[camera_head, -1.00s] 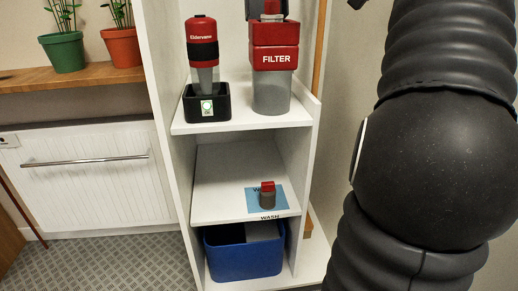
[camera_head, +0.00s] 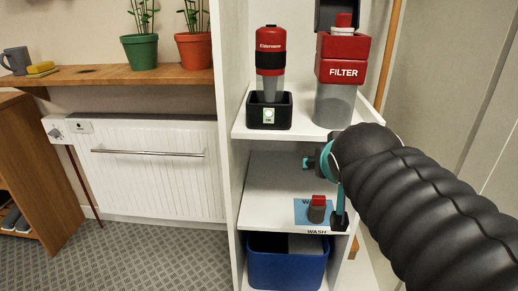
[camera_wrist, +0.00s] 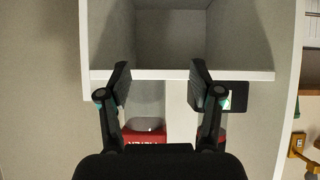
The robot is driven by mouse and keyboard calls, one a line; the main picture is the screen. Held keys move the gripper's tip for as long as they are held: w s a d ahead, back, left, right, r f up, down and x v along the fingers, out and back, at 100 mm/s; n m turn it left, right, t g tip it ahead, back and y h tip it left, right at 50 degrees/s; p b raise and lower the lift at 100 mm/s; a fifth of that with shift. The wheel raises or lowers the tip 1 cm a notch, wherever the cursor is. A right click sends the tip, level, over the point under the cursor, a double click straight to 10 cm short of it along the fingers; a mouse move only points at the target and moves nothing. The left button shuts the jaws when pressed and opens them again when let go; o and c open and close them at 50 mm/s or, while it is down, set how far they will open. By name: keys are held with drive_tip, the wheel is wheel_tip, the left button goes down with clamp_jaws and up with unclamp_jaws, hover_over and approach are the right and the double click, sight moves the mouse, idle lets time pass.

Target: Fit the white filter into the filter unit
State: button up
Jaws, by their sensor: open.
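The filter unit (camera_head: 343,57) stands on the upper shelf, with a red top marked FILTER, a grey cup below and a dark lid raised. A red-capped piece with a white part (camera_head: 343,30), which looks like the white filter, sticks out of its top opening. I cannot tell how deep it sits. My gripper (camera_head: 324,191) is open and empty, in front of the shelves, below the unit and apart from it. In the wrist view its two fingers (camera_wrist: 161,82) stand apart, with the unit's red front (camera_wrist: 145,137) partly hidden behind the gripper.
A grey, red-topped filter (camera_head: 317,209) stands on the blue WASH mat (camera_head: 301,208) on the lower shelf, close to my gripper in the picture. A red vacuum (camera_head: 270,50) stands in a black dock (camera_head: 269,112). A blue bin (camera_head: 287,267) is below.

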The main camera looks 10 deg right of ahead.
drive_tip(key=s+a+f+n+g+y, duration=0.1)
drive_tip(key=s+a+f+g, duration=0.1)
drive_tip(key=s+a+f, duration=0.2)
drive_tip(key=s+a+f+n+g+y, duration=0.2)
drive_tip(key=s+a+f+g, duration=0.1)
drive_tip(key=s+f, duration=0.4)
wheel_tip(320, 180, down, 2)
drive_tip(key=shift+a+f, duration=0.2)
drive_tip(key=shift+a, duration=0.15)
idle(0.8)
